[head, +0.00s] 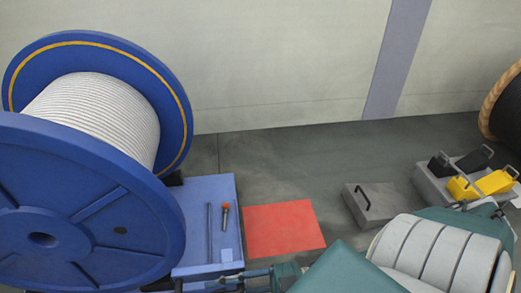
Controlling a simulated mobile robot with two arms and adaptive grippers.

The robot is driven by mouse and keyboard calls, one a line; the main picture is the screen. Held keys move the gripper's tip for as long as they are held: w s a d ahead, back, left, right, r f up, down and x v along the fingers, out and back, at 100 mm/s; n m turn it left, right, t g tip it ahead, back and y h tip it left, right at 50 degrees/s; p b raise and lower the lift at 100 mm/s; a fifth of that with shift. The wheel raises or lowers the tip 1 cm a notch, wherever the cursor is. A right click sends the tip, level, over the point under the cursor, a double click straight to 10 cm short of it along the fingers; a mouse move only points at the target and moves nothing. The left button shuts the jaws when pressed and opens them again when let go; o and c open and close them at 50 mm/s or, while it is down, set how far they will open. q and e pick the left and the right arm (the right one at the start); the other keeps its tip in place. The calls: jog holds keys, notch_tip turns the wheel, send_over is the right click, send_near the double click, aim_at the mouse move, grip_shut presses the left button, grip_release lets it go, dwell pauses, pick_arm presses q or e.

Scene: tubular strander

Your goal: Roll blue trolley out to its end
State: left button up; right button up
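The blue trolley (222,187) is at the left, seen as a flat blue bed. A large blue reel (90,190) wound with white cable (95,110) stands over its left part and hides much of it. On the bed's right part are a thin dark rod (210,232) and a short pin with an orange-red top (225,212). A small pale blue patch (226,255) lies near its front. The trolley's front edge is partly hidden by bluish rods at the bottom. I make out neither gripper.
A red floor patch (284,228) lies just right of the trolley. Further right are a grey block with a handle (369,205) and a grey stand (432,183) with black and yellow handled blocks.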

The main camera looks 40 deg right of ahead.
jog(key=v, duration=1)
jog(key=shift+s+d, duration=0.2)
jog(key=shift+d, duration=0.1)
jog(key=shift+d, duration=0.1)
